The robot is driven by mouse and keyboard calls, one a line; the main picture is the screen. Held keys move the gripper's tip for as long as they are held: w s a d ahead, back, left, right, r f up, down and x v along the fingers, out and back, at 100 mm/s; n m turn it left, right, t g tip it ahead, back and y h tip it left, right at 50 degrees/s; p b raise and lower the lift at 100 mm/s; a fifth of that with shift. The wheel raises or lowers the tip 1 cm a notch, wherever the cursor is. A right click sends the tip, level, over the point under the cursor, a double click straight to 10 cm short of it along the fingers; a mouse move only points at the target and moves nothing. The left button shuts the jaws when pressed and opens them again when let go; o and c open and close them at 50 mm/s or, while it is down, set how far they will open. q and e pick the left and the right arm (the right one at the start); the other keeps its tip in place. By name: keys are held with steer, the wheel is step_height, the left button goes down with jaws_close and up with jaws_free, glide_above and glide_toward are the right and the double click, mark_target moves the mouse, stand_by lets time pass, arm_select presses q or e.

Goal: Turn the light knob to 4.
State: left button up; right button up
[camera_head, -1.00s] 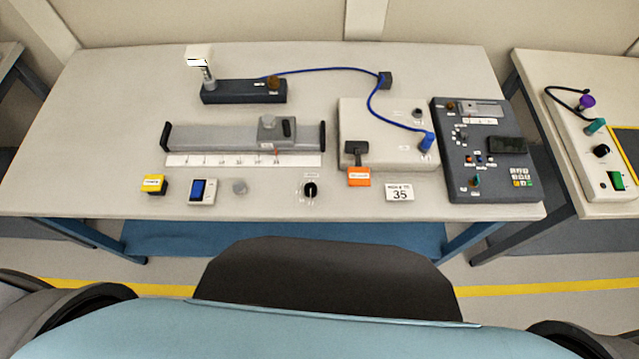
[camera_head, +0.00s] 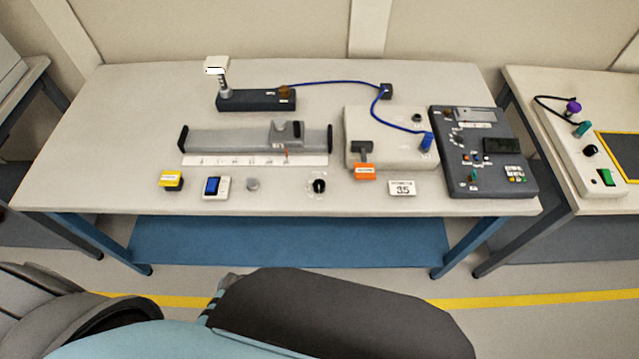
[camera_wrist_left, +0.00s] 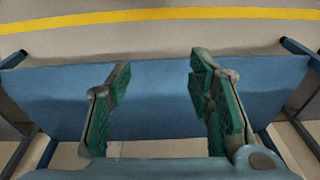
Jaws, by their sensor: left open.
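A black knob (camera_head: 318,186) stands near the front edge of the table, with small marks around it. Its label and setting are too small to read, so I cannot confirm it is the light knob. The dark control panel (camera_head: 510,165) at the table's right also carries small knobs, including a teal one (camera_head: 473,176). My left gripper (camera_wrist_left: 160,65) is open and empty in the left wrist view, its green-padded fingers apart over the blue lower shelf (camera_wrist_left: 155,110). It is away from every knob. My right gripper is in neither view.
Left of the knob are a grey button (camera_head: 253,184), a blue switch (camera_head: 212,186) and a yellow block (camera_head: 171,180). A slide rail (camera_head: 230,140) lies behind. A white box (camera_head: 390,130) with a blue cable and a "35" sign (camera_head: 402,188) are to the right.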

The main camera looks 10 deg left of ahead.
arm_select(q)
steer(key=w+d+r+n, duration=0.2)
steer(key=w+r, duration=0.6)
steer(key=w, duration=0.3)
step_height(320, 180, up, 18)
steer(key=n+b, duration=0.1)
steer(key=n, duration=0.6)
glide_above(319, 183)
steer(key=s+a, duration=0.4)
steer(key=s, duration=0.1)
steer(key=shift+s+r+h, duration=0.15)
steer(key=shift+s+h, duration=0.05)
steer(key=shift+h, duration=0.2)
steer(key=w+d+r+n+g, duration=0.1)
steer(key=w+d+r+n, duration=0.35)
steer(key=r, duration=0.35)
steer(key=f+b, duration=0.1)
steer(key=f, duration=0.3)
steer(key=f+b, duration=0.1)
steer(key=f, duration=0.3)
steer(key=f+b, duration=0.2)
steer(key=f, duration=0.3)
steer(key=shift+w+a, duration=0.3)
steer(key=shift+w, duration=0.05)
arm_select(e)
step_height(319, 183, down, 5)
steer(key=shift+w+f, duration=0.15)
